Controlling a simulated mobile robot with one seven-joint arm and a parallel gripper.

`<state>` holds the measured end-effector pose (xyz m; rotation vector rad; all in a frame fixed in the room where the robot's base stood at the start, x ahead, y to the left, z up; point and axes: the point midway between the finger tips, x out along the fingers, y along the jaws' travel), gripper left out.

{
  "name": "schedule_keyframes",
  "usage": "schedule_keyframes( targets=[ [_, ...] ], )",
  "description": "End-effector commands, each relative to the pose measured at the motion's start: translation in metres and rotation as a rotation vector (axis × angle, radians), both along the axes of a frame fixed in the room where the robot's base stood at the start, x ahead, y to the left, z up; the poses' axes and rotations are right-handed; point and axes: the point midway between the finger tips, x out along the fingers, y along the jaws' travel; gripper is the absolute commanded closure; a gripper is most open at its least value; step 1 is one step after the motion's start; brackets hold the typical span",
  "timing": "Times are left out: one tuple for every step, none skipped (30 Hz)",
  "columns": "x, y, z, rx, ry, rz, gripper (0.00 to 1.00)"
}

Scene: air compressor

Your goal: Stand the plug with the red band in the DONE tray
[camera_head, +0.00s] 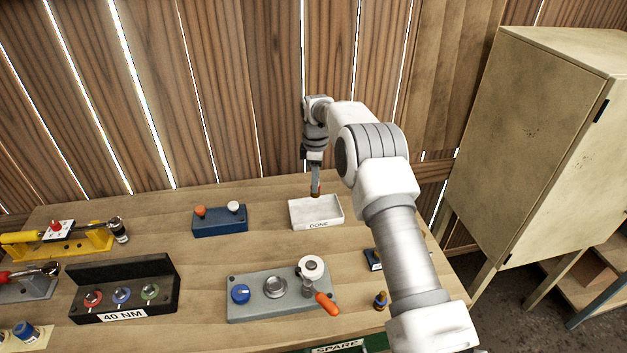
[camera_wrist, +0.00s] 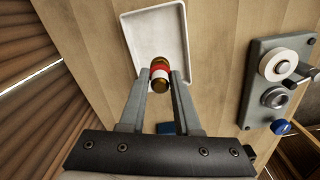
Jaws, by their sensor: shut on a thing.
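The plug with the red band (camera_wrist: 160,68) is a brass-coloured cylinder with a red and a white band. My gripper (camera_wrist: 160,78) is shut on it, with one finger on each side. The white DONE tray (camera_wrist: 180,20) lies under and beyond the plug in the wrist view. In the head view my gripper (camera_head: 316,186) points down at the back part of the DONE tray (camera_head: 318,224), and only a small brownish bit of the plug (camera_head: 316,194) shows below the fingers. I cannot tell whether the plug touches the tray floor. The visible tray floor is otherwise empty.
A blue block (camera_head: 220,223) with orange and white tops stands left of the tray. A grey plate (camera_head: 260,306) with knobs and an orange handle is in front. A small plug (camera_head: 380,300) stands near my arm. A black box marked 40 NM (camera_head: 125,290) is at the left.

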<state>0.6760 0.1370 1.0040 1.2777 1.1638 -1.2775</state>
Motion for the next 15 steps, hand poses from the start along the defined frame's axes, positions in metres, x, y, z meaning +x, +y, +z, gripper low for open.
schedule_keyframes(
  targets=[
    [0.0, 0.0, -0.001, 0.0, 0.0, 0.0, 1.0],
    [0.001, 0.0, -0.002, 0.0, 0.0, 0.0, 1.0],
    [0.001, 0.0, -0.004, 0.0, 0.0, 0.0, 1.0],
    [0.0, 0.0, -0.006, 0.0, 0.0, 0.0, 1.0],
    [0.0, 0.0, -0.008, 0.0, 0.0, 0.0, 1.0],
    [0.0, 0.0, -0.01, 0.0, 0.0, 0.0, 1.0],
    [0.0, 0.0, -0.013, 0.0, 0.001, 0.0, 1.0],
    [0.0, 0.0, -0.015, -0.001, 0.001, 0.0, 1.0],
    [0.0, 0.0, -0.019, -0.001, 0.001, 0.0, 1.0],
    [0.0, 0.0, -0.022, -0.001, 0.001, 0.0, 1.0],
    [0.0, 0.0, -0.026, -0.001, 0.002, 0.0, 1.0],
    [0.0, 0.0, -0.03, -0.001, 0.002, 0.0, 1.0],
    [0.0, 0.0, -0.033, -0.001, 0.002, 0.0, 1.0],
    [0.0, 0.0, -0.037, -0.001, 0.002, 0.0, 1.0],
    [0.0, 0.0, -0.041, -0.001, 0.001, 0.0, 1.0]
  ],
)
